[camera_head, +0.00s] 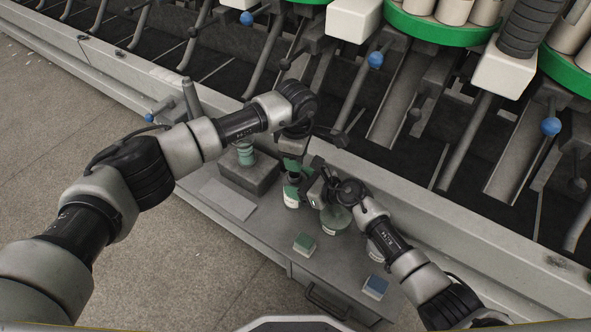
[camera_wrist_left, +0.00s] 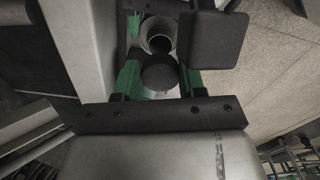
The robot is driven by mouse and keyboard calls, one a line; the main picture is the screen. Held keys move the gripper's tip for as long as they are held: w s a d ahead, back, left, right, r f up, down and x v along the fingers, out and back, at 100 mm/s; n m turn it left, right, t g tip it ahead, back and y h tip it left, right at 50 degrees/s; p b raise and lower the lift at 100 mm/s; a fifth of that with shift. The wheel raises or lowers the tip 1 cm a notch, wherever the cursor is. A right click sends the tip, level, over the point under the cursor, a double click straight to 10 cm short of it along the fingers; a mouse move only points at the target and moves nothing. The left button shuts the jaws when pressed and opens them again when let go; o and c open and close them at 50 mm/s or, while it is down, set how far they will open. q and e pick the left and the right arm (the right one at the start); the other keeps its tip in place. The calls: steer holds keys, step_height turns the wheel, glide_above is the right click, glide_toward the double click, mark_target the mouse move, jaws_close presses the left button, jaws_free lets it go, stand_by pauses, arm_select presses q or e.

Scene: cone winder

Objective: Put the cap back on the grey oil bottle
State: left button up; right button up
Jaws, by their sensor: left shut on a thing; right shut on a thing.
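My left gripper (camera_head: 291,167) hangs above the table and is shut on a dark round cap. In the left wrist view the cap (camera_wrist_left: 160,75) sits between the green fingers. Beyond it shows the open round mouth of the grey oil bottle (camera_wrist_left: 147,29), slightly offset from the cap. The cap and mouth look apart; the height between them is hard to tell. In the head view, my right gripper (camera_head: 296,190) reaches in from the right and is shut on the bottle (camera_head: 291,203), which is partly hidden by the green fingers. The right gripper's dark body also shows in the wrist view.
Two more bottles, one greenish (camera_head: 336,218) and one with a pale label (camera_head: 376,252), stand right of the grippers. A dark block (camera_head: 248,177) carries a green piece. A pale plate (camera_head: 228,199), a green box (camera_head: 304,243) and a blue box (camera_head: 375,287) lie on the table.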

mark_target(295, 174)
arm_select(q)
steer(key=shift+f, duration=1.3)
steer(key=shift+f, duration=0.9)
steer(key=shift+f, duration=0.75)
steer(key=o, duration=0.5)
arm_select(e)
jaws_close()
arm_select(q)
steer(key=o, duration=0.3)
steer(key=shift+a+f, duration=0.1)
arm_select(e)
steer(key=shift+a, duration=0.1)
arm_select(q)
steer(key=shift+o, duration=0.4)
steer(key=shift+r, duration=2.35)
steer(key=o, duration=0.5)
steer(key=shift+o, duration=0.2)
